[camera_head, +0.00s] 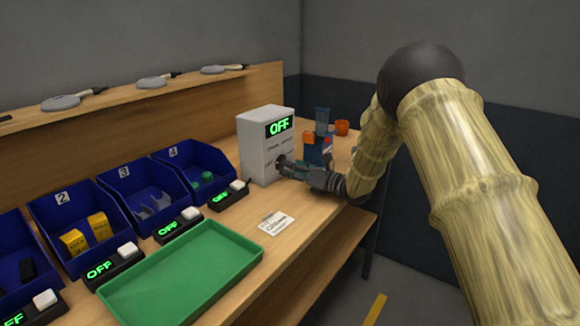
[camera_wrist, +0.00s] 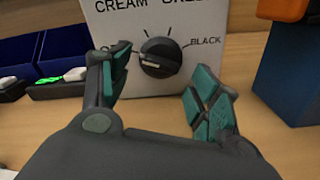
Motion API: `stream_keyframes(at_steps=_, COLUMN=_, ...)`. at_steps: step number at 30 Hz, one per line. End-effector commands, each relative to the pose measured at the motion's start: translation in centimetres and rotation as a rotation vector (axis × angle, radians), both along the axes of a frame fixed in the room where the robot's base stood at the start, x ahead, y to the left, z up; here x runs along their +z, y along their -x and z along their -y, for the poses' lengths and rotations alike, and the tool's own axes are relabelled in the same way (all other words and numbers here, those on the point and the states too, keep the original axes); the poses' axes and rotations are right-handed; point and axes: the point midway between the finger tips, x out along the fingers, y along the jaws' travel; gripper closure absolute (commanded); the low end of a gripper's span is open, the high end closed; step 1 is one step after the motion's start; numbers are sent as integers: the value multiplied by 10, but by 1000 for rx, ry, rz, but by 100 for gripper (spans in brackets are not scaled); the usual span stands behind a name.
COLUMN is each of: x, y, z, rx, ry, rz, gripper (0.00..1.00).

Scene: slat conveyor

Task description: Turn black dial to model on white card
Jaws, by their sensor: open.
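The black dial (camera_wrist: 161,57) is on the front of a white box (camera_head: 256,150). In the wrist view its pale pointer mark lies toward the left, near a label mostly hidden by a finger. Labels CREAM, a partly cut-off one, and BLACK stand around it. The box display reads OFF in green. The white card (camera_head: 276,223) lies flat on the bench in front of the box; its print is too small to read. My gripper (camera_wrist: 158,95) is open, its fingers on either side of the dial and nearer the camera. It also shows at the dial in the head view (camera_head: 287,164).
Blue bins (camera_head: 78,222) with numbers line the bench, with small OFF displays and white buttons before them. A green tray (camera_head: 183,275) lies in front. A blue and orange object (camera_head: 318,145) and an orange cup (camera_head: 342,127) stand right of the box.

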Motion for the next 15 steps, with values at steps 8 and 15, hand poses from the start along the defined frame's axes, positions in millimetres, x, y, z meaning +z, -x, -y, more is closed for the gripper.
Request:
stream_keyframes(at_steps=8, x=0, y=-9, z=-12, rx=0, ry=-1, rz=1, gripper=38)
stream_keyframes(at_steps=15, x=0, y=-9, z=-12, rx=0, ry=0, rz=0, gripper=38)
